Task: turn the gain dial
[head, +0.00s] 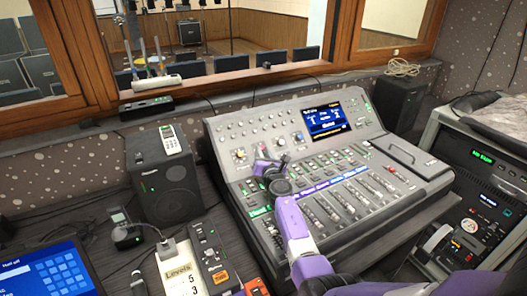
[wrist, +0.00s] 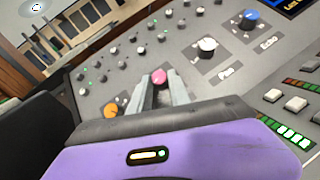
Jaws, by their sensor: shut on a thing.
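The mixing console (head: 225,130) has a row of larger dials on its upper panel. A pink dial (wrist: 159,77) lies between the fingertips of my gripper (wrist: 160,84) in the wrist view. The gripper is shut on this dial. Its label is hidden behind the fingers, so I cannot read whether it says gain. In the head view my gripper (head: 262,152) covers the dial. An orange dial (wrist: 111,109) is just left of the fingers. A white dial (wrist: 207,44) labelled Pan and a blue dial (wrist: 248,18) labelled Echo are to the right.
Small knobs fill the panel above the dials. Buttons (wrist: 283,100) and faders (head: 345,200) lie on the lower slope. The console screen (head: 328,119) is at the upper right. A black speaker (head: 165,185) stands to the left and an equipment rack (head: 480,190) to the right.

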